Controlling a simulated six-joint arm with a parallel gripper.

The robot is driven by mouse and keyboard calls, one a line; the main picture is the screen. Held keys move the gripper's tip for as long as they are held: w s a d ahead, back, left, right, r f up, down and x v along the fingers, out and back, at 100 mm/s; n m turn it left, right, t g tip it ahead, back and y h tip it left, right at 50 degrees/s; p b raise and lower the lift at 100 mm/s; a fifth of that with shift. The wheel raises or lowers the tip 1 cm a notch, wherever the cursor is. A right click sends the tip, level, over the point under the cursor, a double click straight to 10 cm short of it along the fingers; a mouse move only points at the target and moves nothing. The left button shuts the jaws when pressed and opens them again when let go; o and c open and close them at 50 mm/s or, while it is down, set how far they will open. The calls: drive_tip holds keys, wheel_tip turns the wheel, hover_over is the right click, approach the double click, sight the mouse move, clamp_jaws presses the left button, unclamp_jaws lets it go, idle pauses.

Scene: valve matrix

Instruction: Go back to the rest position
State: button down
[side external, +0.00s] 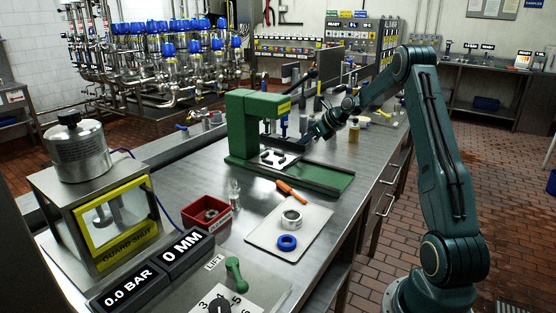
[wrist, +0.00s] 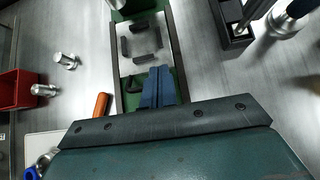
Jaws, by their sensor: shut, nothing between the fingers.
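My gripper (side external: 312,136) is at the end of the dark green arm, beside the green press (side external: 243,125) on the steel bench. In the wrist view my gripper's blue fingers (wrist: 158,76) lie side by side, shut and empty. They are over the press's pale plate (wrist: 141,48), which carries several small black blocks. In the side external view the plate (side external: 275,160) shows under the press head, with the gripper to its right and higher. Whether the fingers touch anything there cannot be told.
A red bin (side external: 208,214), an orange-handled tool (side external: 291,191) and a pale mat (side external: 262,236) with a blue ring (side external: 287,242) lie on the near bench. A guarded box (side external: 101,205) stands at left. Bottles and tools crowd the bench behind my gripper.

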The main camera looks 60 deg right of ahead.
drive_tip(key=shift+s+r, duration=0.1)
drive_tip(key=shift+s, duration=0.05)
drive_tip(key=shift+a, duration=0.1)
drive_tip(key=s+a+r+n+g, duration=0.1)
drive_tip(key=s+a+r+n, duration=0.1)
drive_tip(key=a+r+n, duration=0.5)
drive_tip(key=s+a+r+n+g, duration=0.15)
drive_tip(key=a+n, duration=0.35)
drive_tip(key=a, duration=0.5)
drive_tip(key=s+a+r+n, duration=0.2)
drive_tip(key=a+r+n, duration=0.3)
drive_tip(key=a, duration=0.4)
drive_tip(key=s+a+n, duration=0.4)
drive_tip(key=s+n, duration=0.2)
drive_tip(key=s, duration=0.2)
drive_tip(key=s+a+f+n+g, duration=0.1)
drive_tip(key=s+a+n, duration=0.4)
drive_tip(key=s, duration=0.3)
drive_tip(key=s+a+n, duration=0.4)
drive_tip(key=s+n, duration=0.4)
drive_tip(key=shift+a+f, duration=0.25)
drive_tip(key=shift+f, duration=0.15)
